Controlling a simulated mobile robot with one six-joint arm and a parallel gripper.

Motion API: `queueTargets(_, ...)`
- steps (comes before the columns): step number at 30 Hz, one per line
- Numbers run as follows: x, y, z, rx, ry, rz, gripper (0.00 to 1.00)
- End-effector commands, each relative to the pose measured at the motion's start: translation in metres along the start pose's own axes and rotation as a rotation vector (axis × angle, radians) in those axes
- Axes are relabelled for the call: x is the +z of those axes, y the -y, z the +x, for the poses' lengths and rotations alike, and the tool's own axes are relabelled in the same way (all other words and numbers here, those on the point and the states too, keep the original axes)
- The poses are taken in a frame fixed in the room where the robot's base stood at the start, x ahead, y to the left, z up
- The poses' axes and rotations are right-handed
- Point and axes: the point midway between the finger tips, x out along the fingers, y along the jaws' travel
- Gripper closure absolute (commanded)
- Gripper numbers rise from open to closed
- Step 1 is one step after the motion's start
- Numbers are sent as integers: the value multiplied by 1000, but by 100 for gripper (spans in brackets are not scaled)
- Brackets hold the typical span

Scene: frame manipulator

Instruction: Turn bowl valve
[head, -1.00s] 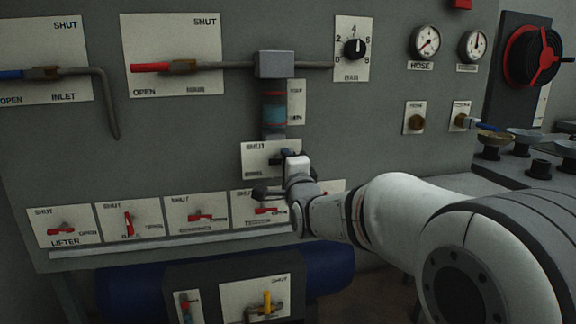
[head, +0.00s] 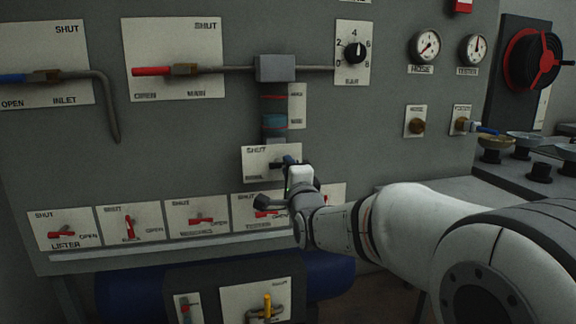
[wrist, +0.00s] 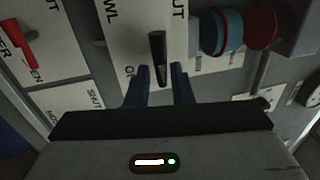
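The bowl valve's white plate (head: 262,155) is on the grey panel below the sight glass, and the wrist view shows it close up (wrist: 128,30). Its dark lever (wrist: 158,52) points up and down in the wrist view. My gripper (wrist: 163,75) is open, with one blue finger on each side of the lever's near end. Small gaps show between lever and fingers. In the head view my gripper (head: 288,161) is in front of the plate's right part and hides the lever there.
A row of plates with red levers, including the lifter valve (head: 62,234), lies below. The sight glass (head: 274,112) stands just above the bowl plate. The red main lever (head: 152,71) and gauges (head: 425,46) are higher up. A blue tank (head: 130,290) is underneath.

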Motion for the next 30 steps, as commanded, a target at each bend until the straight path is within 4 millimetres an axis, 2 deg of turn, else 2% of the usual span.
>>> queueTargets(6,0,2,-38,1,0,1,80)
queueTargets(10,0,1,-53,2,0,1,80)
queueTargets(14,0,0,-59,2,0,1,80)
queueTargets(23,-1,1,-60,6,-1,-4,80)
queueTargets(26,-4,10,-61,41,-7,-42,80)
queueTargets(30,-19,31,-68,180,-16,-185,80)
